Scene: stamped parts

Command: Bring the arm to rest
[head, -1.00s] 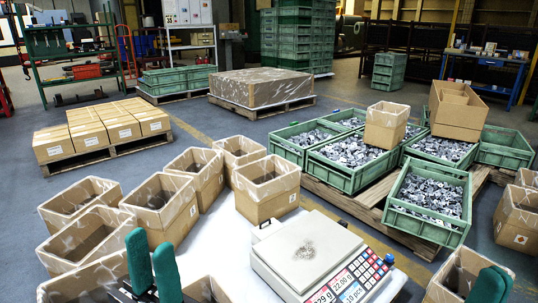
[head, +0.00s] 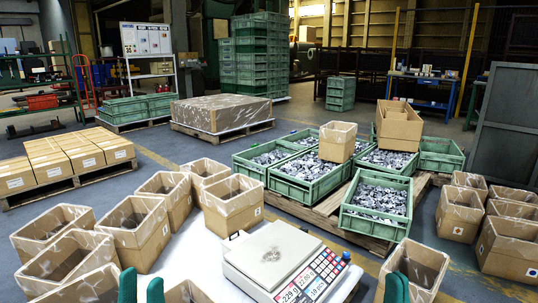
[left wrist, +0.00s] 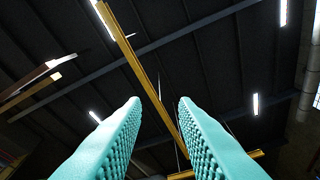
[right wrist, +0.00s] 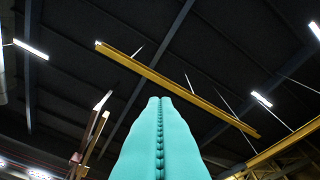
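My left gripper (head: 141,286) shows at the bottom edge of the head view, left of the scale. Its two teal fingers stand apart with nothing between them in the left wrist view (left wrist: 160,102). My right gripper (head: 396,288) shows at the bottom right of the head view, in front of an open carton. In the right wrist view (right wrist: 159,100) its fingers are pressed together with nothing visible between them. Both wrist views look up at the roof. The arms themselves are mostly out of view.
A counting scale (head: 276,258) stands on the white table (head: 190,257), with a small grey patch on its pan. Open cartons (head: 133,232) line the table's left and back. More cartons (head: 513,243) stand right. Green crates of metal parts (head: 377,205) sit on a pallet behind.

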